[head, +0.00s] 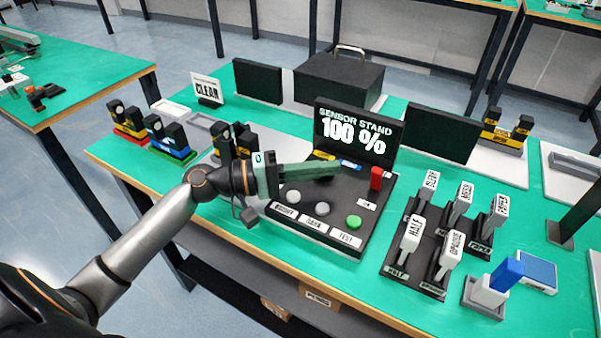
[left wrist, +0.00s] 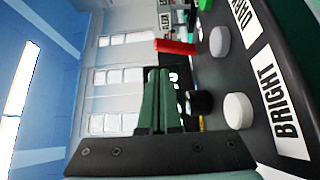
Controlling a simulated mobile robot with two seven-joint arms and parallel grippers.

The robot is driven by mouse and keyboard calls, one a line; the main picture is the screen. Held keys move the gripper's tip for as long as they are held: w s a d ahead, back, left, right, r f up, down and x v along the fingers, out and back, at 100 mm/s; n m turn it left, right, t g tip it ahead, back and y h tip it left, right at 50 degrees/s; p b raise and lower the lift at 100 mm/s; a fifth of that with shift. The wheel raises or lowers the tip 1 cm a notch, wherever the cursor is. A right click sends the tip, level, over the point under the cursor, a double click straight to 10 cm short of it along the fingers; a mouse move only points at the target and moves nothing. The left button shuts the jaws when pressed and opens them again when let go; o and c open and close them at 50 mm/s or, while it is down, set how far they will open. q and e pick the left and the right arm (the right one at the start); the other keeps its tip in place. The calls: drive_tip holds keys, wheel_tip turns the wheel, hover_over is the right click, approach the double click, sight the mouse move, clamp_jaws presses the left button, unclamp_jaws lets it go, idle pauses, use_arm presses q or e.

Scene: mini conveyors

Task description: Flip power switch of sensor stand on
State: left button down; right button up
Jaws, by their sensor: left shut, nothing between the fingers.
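The sensor stand (head: 322,235) is a black panel in the middle of the bench; its screen (head: 355,135) reads "SENSOR STAND 100 %". A red upright lever (head: 376,178) stands at the panel's right side, with a small white label in front of it. It also shows in the left wrist view (left wrist: 175,46), beyond the fingertips. My left gripper (head: 335,169) reaches over the panel from the left. Its green fingers (left wrist: 160,75) are shut and empty, pointing toward the lever and apart from it. They hide part of the panel. My right gripper is not in view.
White, grey and green buttons (head: 354,222) line the panel's front. A rack of labelled white-handled pieces (head: 414,264) stands at right. Black blocks on coloured bases (head: 170,142) stand at left. A black box (head: 338,80) and dark screens are behind.

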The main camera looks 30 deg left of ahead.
use_arm(q)
drive_tip(key=v, duration=0.5)
idle(0.5)
